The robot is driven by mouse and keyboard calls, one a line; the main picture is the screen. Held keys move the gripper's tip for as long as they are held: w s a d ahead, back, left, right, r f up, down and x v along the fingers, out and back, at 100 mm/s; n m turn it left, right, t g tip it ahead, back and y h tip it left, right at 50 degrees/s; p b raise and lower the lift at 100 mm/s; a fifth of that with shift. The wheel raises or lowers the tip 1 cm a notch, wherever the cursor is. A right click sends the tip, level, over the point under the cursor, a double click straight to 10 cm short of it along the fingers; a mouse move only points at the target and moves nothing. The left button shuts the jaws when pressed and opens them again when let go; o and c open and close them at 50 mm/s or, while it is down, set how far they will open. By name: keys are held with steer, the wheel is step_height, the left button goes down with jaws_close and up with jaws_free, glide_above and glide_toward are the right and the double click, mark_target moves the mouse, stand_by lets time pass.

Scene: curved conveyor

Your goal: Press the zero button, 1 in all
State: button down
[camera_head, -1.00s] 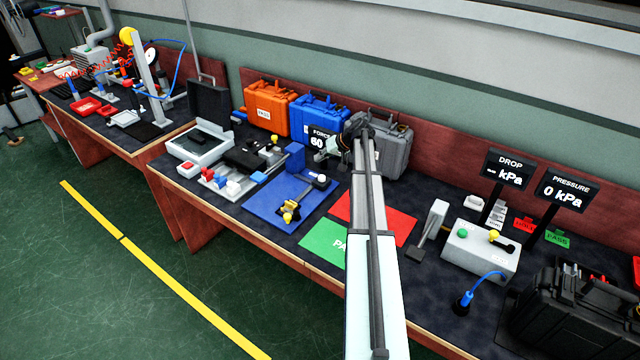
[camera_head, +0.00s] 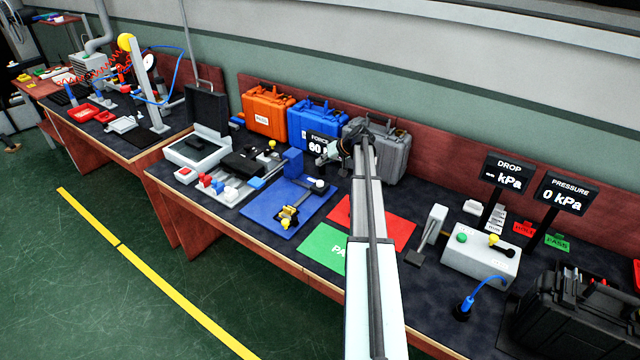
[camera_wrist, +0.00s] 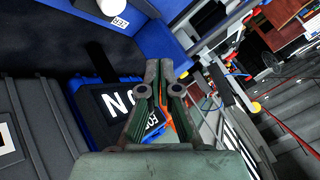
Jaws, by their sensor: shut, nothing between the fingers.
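My gripper (camera_head: 326,158) is in front of the force display (camera_head: 318,142), above the table. In the wrist view its two fingers (camera_wrist: 159,66) are shut with nothing between them. The force display also shows in the wrist view (camera_wrist: 125,108), partly behind the fingers. A white round knob or button (camera_wrist: 114,6) with a small label (camera_wrist: 120,23) sits on a blue surface at the top of the wrist view, apart from the fingertips. The label is too small to read surely, so I cannot confirm that it is the zero button. The blue fixture (camera_head: 293,161) stands left of my gripper.
Orange (camera_head: 267,112), blue (camera_head: 314,122) and grey (camera_head: 402,150) cases stand along the back. A blue mat (camera_head: 265,208), a green mat (camera_head: 322,247) and a red mat (camera_head: 398,232) lie in front. A pressure box (camera_head: 480,252) stands right.

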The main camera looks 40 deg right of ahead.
steer(key=b, duration=0.2)
glide_above(321, 182)
step_height(321, 182, down, 6)
steer(key=shift+s+r, duration=0.1)
steer(key=shift+s, duration=0.05)
steer(key=shift+f, duration=0.5)
steer(key=shift+f+b, duration=0.2)
steer(key=shift+b, duration=0.15)
stand_by(0.6)
steer(key=shift+f+b, duration=0.25)
steer(key=shift+b, duration=0.1)
steer(key=shift+f+b, duration=0.5)
steer(key=shift+f, duration=0.1)
stand_by(0.8)
steer(key=shift+r, duration=1.05)
steer(key=shift+r+p, duration=0.6)
steer(key=shift+r, duration=1.9)
